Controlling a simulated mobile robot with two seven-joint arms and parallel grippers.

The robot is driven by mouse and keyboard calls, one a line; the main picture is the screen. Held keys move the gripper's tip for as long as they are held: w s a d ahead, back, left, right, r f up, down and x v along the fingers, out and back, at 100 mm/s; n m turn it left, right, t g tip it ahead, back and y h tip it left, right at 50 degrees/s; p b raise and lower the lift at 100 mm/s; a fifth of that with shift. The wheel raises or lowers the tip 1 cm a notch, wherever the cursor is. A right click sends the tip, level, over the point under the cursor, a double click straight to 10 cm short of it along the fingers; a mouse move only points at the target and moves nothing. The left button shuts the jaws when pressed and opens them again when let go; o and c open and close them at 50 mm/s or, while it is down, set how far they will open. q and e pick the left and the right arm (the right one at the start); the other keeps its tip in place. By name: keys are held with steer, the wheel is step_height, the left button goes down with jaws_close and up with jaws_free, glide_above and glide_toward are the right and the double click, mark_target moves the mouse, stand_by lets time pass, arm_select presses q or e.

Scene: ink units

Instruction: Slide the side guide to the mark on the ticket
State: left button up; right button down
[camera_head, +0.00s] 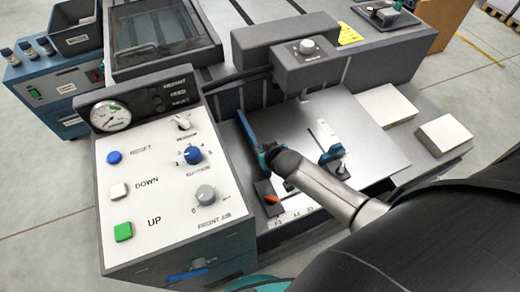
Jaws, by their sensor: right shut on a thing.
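The blue side guide (246,127) is a narrow bar on the left part of the grey feed table (300,115). My right gripper (265,157) reaches in from the right and is shut at the near end of this guide; my dark wrist hides the grip itself. Just below it is a dark block with an orange lever (271,199). My left gripper is not in view.
Lettering on a pale strip (290,217) runs along the table's near edge, partly hidden by my arm. A control panel (150,215) with buttons, knobs and a gauge stands left. A dark overhead housing (305,68) is behind. White paper stacks (387,105) lie right.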

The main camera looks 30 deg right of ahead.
steer(key=d, duration=0.2)
steer(key=d+p, duration=0.1)
steer(key=d, duration=0.2)
steer(key=shift+s+d, duration=0.2)
steer(key=shift+d, duration=0.1)
steer(key=c, duration=0.8)
jaws_free()
steer(key=p+v, duration=0.6)
steer(key=v, duration=0.9)
